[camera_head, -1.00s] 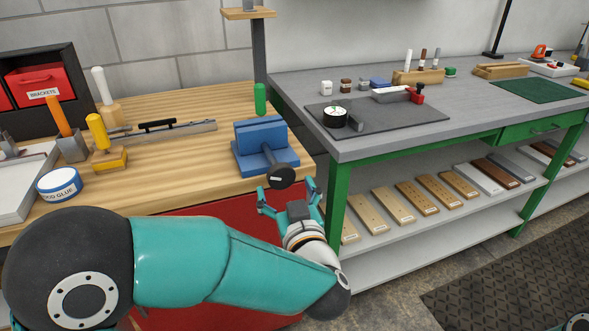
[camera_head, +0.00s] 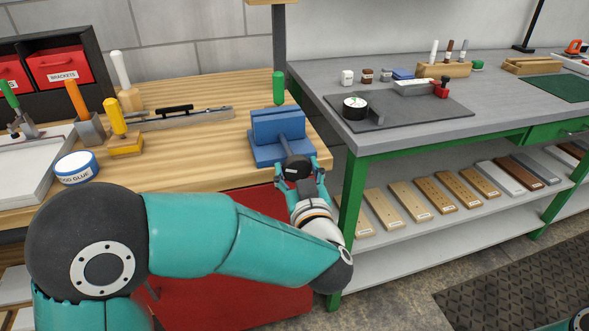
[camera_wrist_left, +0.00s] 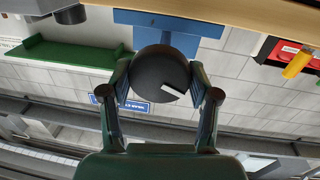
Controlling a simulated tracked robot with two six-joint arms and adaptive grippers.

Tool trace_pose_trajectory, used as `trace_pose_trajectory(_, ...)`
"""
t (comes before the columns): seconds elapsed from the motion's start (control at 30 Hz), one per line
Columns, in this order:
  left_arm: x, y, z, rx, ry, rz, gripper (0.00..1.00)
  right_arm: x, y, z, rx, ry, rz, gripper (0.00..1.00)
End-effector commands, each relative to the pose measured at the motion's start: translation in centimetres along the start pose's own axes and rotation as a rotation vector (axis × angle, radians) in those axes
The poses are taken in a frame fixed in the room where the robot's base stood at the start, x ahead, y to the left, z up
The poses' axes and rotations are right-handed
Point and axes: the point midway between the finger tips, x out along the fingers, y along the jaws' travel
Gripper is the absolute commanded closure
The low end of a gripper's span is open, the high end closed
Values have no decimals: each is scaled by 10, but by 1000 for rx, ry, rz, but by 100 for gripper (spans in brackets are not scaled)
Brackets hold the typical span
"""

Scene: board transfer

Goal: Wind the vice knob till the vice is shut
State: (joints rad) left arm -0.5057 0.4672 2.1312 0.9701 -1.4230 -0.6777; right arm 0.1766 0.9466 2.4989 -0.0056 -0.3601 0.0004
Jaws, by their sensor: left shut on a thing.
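The blue vice (camera_head: 278,133) sits at the front right corner of the wooden bench, its screw pointing toward me. Its round black knob (camera_head: 297,167) is at the end of the screw, and it fills the middle of the left wrist view (camera_wrist_left: 160,78) with a white mark on its face. My left gripper (camera_head: 299,172) has its fingers closed on the knob from both sides. Whether a gap remains between the vice jaws is hard to tell from here. My right gripper is not in view.
The wooden bench (camera_head: 205,148) holds a glue tin (camera_head: 77,170), a yellow-handled tool (camera_head: 117,120) and a green cylinder (camera_head: 278,88) behind the vice. A grey bench (camera_head: 400,135) with a dark mat stands to the right, with boards on its lower shelf.

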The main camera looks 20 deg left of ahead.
Motion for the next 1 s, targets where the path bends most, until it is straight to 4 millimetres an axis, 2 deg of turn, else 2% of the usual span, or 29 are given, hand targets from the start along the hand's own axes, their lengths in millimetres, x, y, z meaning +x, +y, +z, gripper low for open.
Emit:
trace_pose_trajectory(0.1, 0, 0, 1, -8, 1, -2, 74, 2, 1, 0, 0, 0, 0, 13)
trace_pose_trajectory(0.3, 0, -1, 4, -112, 13, -2, 74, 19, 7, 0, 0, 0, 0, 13)
trace_pose_trajectory(0.6, 0, -1, 0, -131, 12, -3, 74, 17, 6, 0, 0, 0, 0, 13)
trace_pose_trajectory(0.63, 0, -1, 0, -130, 12, -3, 34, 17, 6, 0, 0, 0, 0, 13)
trace_pose_trajectory(0.7, 0, -1, 0, -130, 12, -2, 22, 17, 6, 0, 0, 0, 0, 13)
trace_pose_trajectory(0.77, 0, -1, 0, -130, 12, -2, 14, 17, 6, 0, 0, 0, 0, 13)
trace_pose_trajectory(1.0, 0, 0, 0, -129, 12, 0, 14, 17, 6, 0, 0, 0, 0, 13)
